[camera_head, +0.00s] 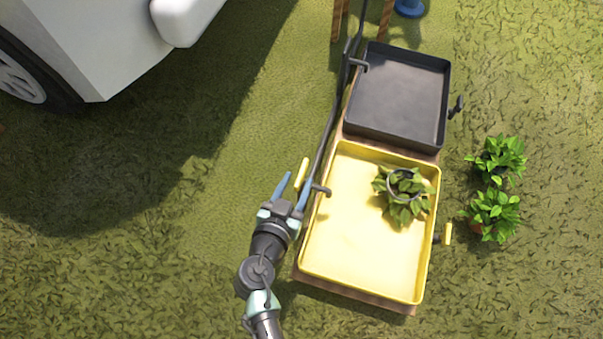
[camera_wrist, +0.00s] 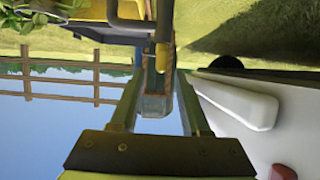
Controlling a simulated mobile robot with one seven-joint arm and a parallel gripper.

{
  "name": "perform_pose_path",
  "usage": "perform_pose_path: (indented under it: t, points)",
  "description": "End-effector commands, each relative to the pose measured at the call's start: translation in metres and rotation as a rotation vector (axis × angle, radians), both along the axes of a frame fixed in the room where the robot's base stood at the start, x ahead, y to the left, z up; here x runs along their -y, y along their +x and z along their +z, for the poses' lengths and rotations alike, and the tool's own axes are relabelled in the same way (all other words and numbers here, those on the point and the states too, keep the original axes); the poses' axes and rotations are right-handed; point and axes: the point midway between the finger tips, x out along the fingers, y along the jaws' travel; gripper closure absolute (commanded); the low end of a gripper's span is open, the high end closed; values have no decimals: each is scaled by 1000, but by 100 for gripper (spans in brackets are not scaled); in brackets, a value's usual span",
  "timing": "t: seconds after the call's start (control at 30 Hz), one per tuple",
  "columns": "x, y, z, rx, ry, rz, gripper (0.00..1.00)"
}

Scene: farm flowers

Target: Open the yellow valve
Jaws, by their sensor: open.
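A slim yellow valve handle (camera_head: 302,173) stands at the left side of the yellow tray (camera_head: 340,245), by a dark pipe with a tap. My gripper (camera_head: 296,184) is open, its blue fingers pointing up the picture with the handle's lower part between or just above them. In the wrist view, the yellow handle (camera_wrist: 162,55) appears between the tips of my gripper (camera_wrist: 161,78). I cannot tell whether either finger touches it. A second yellow handle (camera_head: 448,233) sticks out at the tray's right side.
A potted plant (camera_head: 403,190) stands in the yellow tray. A dark tray (camera_head: 400,98) adjoins it above. Two plants (camera_head: 497,158) stand on the grass at right. A white vehicle (camera_head: 110,40) fills the upper left. The grass left of my arm is clear.

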Motion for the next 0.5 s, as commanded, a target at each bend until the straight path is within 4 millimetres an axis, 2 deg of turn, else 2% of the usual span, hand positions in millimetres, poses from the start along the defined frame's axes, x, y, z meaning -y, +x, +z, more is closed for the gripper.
perform_pose_path:
  t: [0.03,0.2,0.5]
  points:
    - [2,9,-6,2,1,-1,54]
    - [9,29,-14,0,1,0,54]
    - [12,38,-17,-1,0,0,54]
